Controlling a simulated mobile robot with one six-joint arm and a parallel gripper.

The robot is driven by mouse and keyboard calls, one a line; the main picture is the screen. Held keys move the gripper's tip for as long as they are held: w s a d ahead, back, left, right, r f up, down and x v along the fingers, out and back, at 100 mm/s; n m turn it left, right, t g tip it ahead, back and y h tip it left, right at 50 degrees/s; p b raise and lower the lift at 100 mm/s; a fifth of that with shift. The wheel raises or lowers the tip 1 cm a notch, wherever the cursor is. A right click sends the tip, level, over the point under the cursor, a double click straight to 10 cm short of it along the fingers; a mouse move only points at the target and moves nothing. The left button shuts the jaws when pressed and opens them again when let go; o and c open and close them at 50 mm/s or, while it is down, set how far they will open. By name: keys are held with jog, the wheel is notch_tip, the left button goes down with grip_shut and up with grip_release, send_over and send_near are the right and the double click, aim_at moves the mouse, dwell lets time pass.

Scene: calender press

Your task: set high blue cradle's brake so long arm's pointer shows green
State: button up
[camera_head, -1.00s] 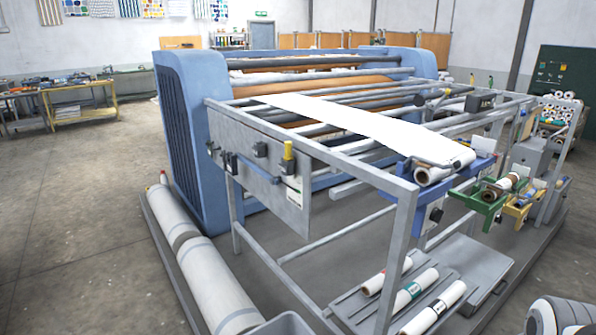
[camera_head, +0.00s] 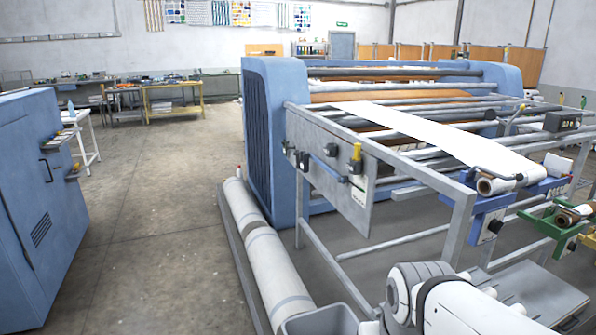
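The high blue cradle (camera_head: 487,210) stands at the right front end of the grey frame. It bears a white roll (camera_head: 498,184), from which a white web (camera_head: 415,128) runs back to the press. A small dark knob-like part (camera_head: 494,226) shows on the cradle's front; its setting is too small to read. A grey side plate (camera_head: 325,178) carries black blocks, a yellow-topped post (camera_head: 356,156) and a thin slanting bar ending near a pale card (camera_head: 360,190). I cannot tell which colour any pointer shows. My gripper is out of view; only a white and grey link of my arm shows at bottom right.
A lower green cradle (camera_head: 545,227) with a roll is at the right edge. Wrapped rolls (camera_head: 262,255) and a grey bin (camera_head: 318,321) lie along the press's left side. A blue cabinet (camera_head: 45,200) stands at left. The floor between is clear.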

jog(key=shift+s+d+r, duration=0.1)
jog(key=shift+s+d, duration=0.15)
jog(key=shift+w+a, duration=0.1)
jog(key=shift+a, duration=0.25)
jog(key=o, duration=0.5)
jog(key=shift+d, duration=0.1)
